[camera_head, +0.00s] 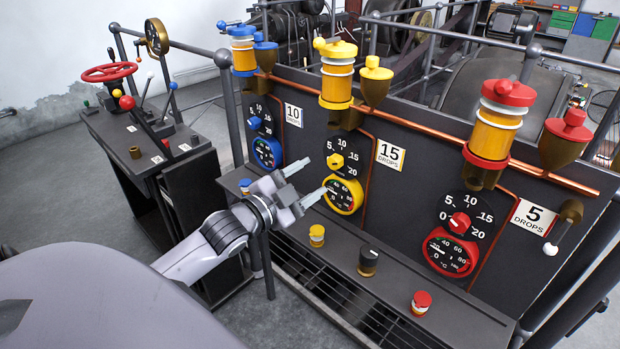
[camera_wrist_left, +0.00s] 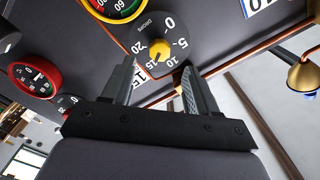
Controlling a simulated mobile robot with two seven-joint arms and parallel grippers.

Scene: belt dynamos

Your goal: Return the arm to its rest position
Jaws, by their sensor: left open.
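My left gripper (camera_head: 316,177) is open and empty in front of the middle, yellow station of the dark panel (camera_head: 420,140). Its fingertips point toward the yellow knob (camera_head: 336,161) and the yellow-rimmed gauge (camera_head: 343,195). In the left wrist view the open fingers (camera_wrist_left: 157,65) frame the yellow knob (camera_wrist_left: 158,51), which lies beyond their tips; nothing is between the fingers. The knob's scale reads 5, 10, 15, 20. My right gripper is not in view.
A blue gauge (camera_head: 267,153) and a red gauge (camera_head: 452,252) flank the yellow one. Yellow (camera_head: 317,236), black (camera_head: 368,261) and red (camera_head: 421,303) buttons stand on the ledge below. A copper pipe (camera_head: 430,119) crosses the panel. A control desk (camera_head: 150,135) stands left; grey floor lies between.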

